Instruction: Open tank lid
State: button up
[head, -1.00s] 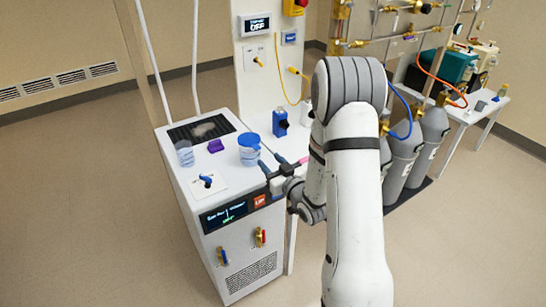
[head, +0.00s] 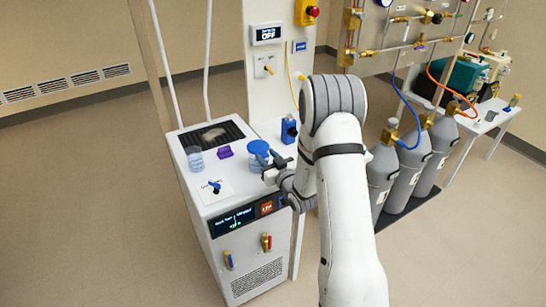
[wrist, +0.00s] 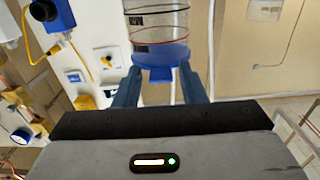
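A clear tank (head: 257,163) with a blue lid (head: 258,147) stands at the right edge of the white bench unit's top. The lid looks seated on the tank. My gripper (head: 268,166) is just in front and to the right of it. In the wrist view the picture looks turned over, with the clear tank (wrist: 158,22) above and the blue lid (wrist: 163,55) below it. The lid's blue tab (wrist: 160,73) shows between my two fingers (wrist: 160,85). The fingers are apart, with gaps on both sides of the tab. My arm hides part of the bench.
The white unit (head: 235,192) also carries a clear beaker (head: 195,158), a purple piece (head: 225,152) and a blue-handled valve (head: 215,186). A blue device (head: 289,130) stands behind the gripper. Grey gas cylinders (head: 412,165) stand at the right. Floor to the left is clear.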

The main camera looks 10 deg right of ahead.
grip_shut()
